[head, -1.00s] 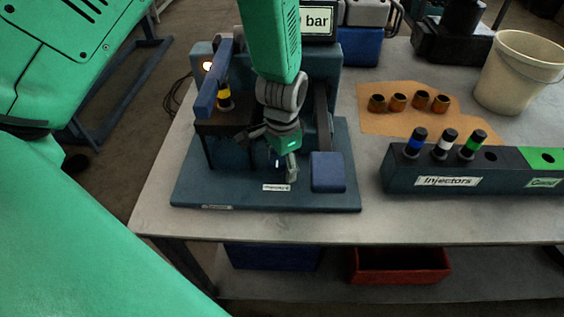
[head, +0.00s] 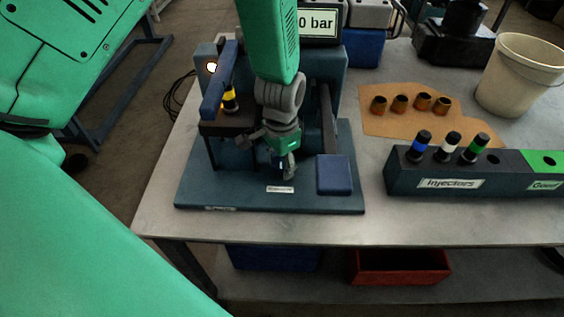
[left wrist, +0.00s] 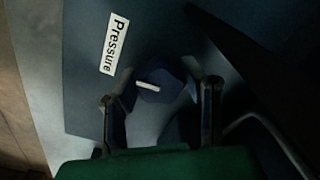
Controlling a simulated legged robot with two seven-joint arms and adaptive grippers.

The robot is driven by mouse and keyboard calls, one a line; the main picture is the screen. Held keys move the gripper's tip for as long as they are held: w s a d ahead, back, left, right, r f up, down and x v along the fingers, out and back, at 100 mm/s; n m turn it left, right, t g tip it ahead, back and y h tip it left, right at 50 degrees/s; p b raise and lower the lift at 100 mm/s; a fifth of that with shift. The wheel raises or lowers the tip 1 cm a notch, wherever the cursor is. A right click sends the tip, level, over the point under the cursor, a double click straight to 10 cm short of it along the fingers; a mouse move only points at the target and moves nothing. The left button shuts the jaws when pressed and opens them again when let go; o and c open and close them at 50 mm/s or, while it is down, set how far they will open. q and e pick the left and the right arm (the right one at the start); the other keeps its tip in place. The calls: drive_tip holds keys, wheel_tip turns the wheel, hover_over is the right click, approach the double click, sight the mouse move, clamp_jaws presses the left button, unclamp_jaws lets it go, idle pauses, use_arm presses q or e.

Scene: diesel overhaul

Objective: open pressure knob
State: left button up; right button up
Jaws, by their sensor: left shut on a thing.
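The pressure knob (left wrist: 157,84) is a dark blue round knob with a white pointer line, seen in the left wrist view beside the white "Pressure" label (left wrist: 115,43). My left gripper (left wrist: 160,108) has a finger on each side of the knob and is shut on it. In the head view my left gripper (head: 284,168) reaches down over the base of the dark blue test stand (head: 250,197), behind the label (head: 280,190); the knob is hidden there by the gripper. My right gripper is not in view.
An injector with a yellow band (head: 229,99) stands in the stand under a blue lever (head: 217,82). A blue pad (head: 335,175) lies right of the gripper. Further right are the injector rack (head: 440,172), several brass parts on cardboard (head: 375,125) and a bucket (head: 515,75).

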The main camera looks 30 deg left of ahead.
use_arm(q)
drive_tip(key=n+p, duration=0.2)
drive_tip(key=n, duration=0.1)
drive_tip(key=shift+r+n, duration=0.1)
drive_tip(key=shift+n, duration=0.3)
drive_tip(key=n+p, duration=0.2)
drive_tip(key=n, duration=0.2)
drive_tip(key=shift+n+p, duration=0.3)
drive_tip(key=n+p, duration=0.2)
drive_tip(key=n, duration=0.2)
drive_tip(key=shift+n+p, duration=0.65)
drive_tip(key=shift+n, duration=1.75)
drive_tip(key=shift+w, duration=0.1)
drive_tip(key=o, duration=1.1)
